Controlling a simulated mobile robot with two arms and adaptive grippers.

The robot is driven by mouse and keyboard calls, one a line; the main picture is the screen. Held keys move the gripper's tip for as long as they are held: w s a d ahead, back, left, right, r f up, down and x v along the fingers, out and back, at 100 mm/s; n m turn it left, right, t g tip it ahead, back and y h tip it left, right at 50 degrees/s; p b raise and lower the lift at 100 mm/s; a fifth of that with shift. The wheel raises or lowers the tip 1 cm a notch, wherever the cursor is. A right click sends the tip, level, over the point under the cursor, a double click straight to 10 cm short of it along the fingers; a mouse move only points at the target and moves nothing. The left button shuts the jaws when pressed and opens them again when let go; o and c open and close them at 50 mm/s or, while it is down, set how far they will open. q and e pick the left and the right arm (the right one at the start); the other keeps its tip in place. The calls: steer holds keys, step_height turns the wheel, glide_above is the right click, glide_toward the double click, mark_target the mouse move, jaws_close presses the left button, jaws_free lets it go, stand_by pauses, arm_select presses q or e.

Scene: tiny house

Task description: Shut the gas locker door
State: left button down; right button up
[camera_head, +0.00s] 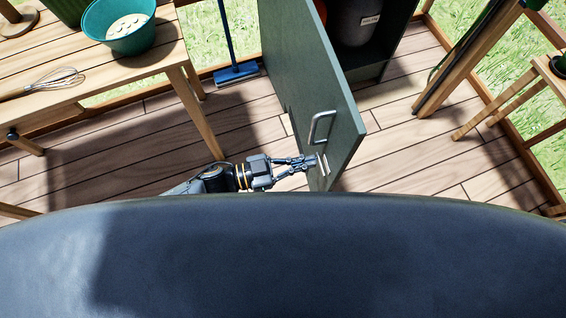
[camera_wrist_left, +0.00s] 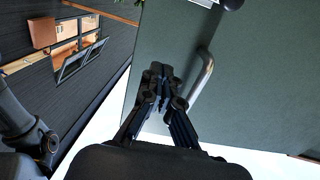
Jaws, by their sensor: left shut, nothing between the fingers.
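The gas locker door (camera_head: 310,80) is a dark green panel standing wide open, swung out toward me. Its metal bar handle (camera_head: 321,128) is on the face toward the left. Behind the door, the dark locker (camera_head: 366,66) shows its open inside with a grey gas cylinder (camera_head: 357,22). My left gripper (camera_head: 313,161) is shut and empty, just below the handle and close to the door's lower edge. In the left wrist view the door (camera_wrist_left: 245,90) fills the right side, and the handle (camera_wrist_left: 201,80) lies just right of my fingertips (camera_wrist_left: 160,75). Contact cannot be told.
A wooden table (camera_head: 60,80) with a teal bowl (camera_head: 118,42) and a whisk (camera_head: 50,80) stands at the left. Wooden stands (camera_head: 480,65) are at the right. The plank floor (camera_head: 410,160) right of the door is clear.

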mark_target(334, 157)
arm_select(q)
steer(key=shift+x, duration=2.25)
